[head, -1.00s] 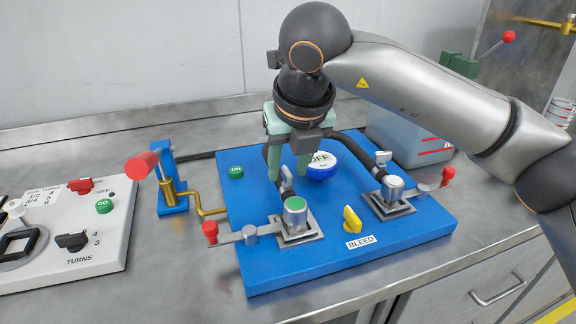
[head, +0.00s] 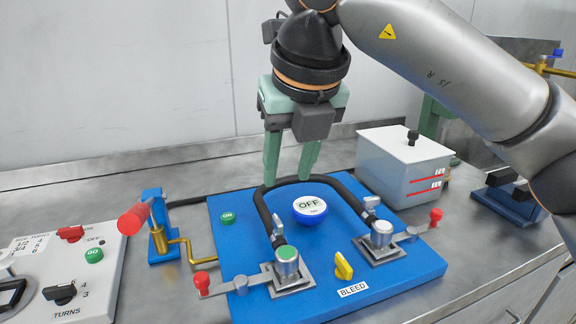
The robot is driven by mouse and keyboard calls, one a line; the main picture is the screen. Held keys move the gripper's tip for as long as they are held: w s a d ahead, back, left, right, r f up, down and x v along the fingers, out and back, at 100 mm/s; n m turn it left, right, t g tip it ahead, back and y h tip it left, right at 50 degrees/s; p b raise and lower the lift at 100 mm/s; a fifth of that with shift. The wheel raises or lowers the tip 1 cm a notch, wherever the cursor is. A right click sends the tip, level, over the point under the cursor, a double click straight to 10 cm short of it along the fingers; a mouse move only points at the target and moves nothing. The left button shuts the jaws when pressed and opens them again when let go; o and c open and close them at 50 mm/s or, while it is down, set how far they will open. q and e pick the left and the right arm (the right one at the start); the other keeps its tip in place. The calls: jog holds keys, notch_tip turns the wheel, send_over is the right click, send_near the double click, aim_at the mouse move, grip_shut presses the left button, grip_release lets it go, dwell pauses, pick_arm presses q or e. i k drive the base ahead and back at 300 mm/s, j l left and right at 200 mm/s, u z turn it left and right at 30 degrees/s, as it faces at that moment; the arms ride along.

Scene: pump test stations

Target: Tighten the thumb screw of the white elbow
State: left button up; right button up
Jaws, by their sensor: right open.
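The white-topped fitting (head: 382,235), which looks like the white elbow, stands at the right of the blue board (head: 330,268). A small pale winged screw (head: 371,202) shows behind it, at the end of a black hose (head: 345,187). A green-topped fitting (head: 287,262) stands to the left, with a similar winged screw (head: 278,227) at the hose's other end. My right gripper (head: 290,172) points down, open and empty, over the back of the board near the hose's bend. It is left of and behind the white-topped fitting, apart from both screws. My left gripper is out of view.
A yellow BLEED knob (head: 343,267), red-knobbed levers (head: 201,280) and a green ON button (head: 228,218) are on the board. A grey box (head: 405,165) stands behind right, and a brass crank with a red handle (head: 133,219) left.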

aim_at(370, 203)
jog(key=k, duration=1)
